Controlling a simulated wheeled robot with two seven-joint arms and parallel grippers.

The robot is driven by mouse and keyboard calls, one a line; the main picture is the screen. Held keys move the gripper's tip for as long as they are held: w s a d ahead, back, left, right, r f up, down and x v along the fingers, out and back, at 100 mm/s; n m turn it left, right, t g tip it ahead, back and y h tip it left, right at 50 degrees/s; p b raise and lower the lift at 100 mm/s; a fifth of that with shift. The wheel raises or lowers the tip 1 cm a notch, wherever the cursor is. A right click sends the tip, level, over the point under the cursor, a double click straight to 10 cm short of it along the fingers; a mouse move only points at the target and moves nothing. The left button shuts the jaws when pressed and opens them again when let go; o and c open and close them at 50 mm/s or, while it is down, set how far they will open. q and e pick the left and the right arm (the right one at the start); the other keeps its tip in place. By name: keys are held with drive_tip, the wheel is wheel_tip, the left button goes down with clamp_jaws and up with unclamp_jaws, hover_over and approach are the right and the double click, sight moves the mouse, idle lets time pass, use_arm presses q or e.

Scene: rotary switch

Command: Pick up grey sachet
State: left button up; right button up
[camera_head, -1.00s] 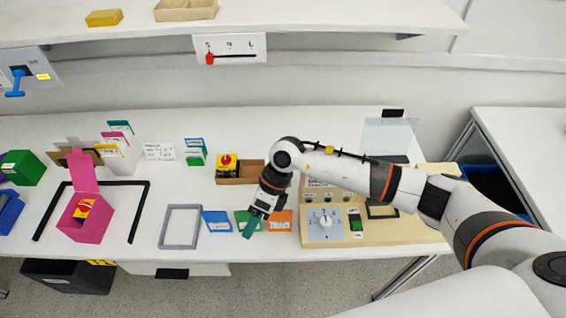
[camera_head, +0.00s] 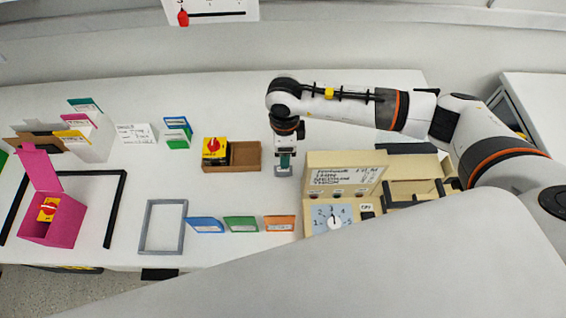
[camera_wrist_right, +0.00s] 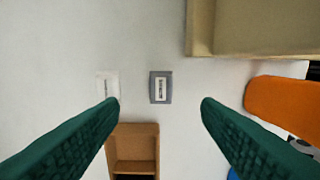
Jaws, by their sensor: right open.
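The grey sachet (camera_wrist_right: 153,88) is a small grey rectangle with a pale centre, lying flat on the white table. In the head view a grey patch (camera_head: 284,172) just below my fingers appears to be this sachet, partly hidden by them. My right gripper (camera_wrist_right: 159,106) points down with its green fingers open, one on each side of the sachet in the wrist view. It is above the sachet and holds nothing. The right gripper also shows in the head view (camera_head: 285,160). My left gripper is in no view.
A brown open tray (camera_head: 245,157) with a yellow-red box stands left of the gripper. A beige machine (camera_head: 345,172) with a dial is close on the right. A white flat piece (camera_wrist_right: 107,82) lies beside the sachet. Blue, green and orange cards (camera_head: 280,223) stand nearer.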

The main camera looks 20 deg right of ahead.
sight(284, 170)
drive_tip(key=f, duration=0.1)
drive_tip(key=s+f+p, duration=0.1)
drive_tip(key=f, duration=0.1)
drive_tip(key=shift+a+f, duration=0.15)
drive_tip(key=shift+w+f, duration=0.3)
drive_tip(key=shift+f, duration=0.25)
wheel_tip(284, 170, down, 4)
drive_tip(key=shift+f+p, duration=0.1)
drive_tip(key=shift+p, duration=0.95)
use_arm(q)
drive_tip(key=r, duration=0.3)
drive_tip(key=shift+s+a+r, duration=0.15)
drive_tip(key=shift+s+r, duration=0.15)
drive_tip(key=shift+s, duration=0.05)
use_arm(e)
drive_tip(key=shift+w+f, duration=0.1)
drive_tip(key=shift+f, duration=0.2)
drive_tip(key=shift+c, duration=0.6)
drive_tip(key=c, duration=0.9)
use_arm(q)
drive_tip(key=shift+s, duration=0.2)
use_arm(e)
drive_tip(key=shift+c, duration=0.2)
drive_tip(key=shift+r, duration=0.15)
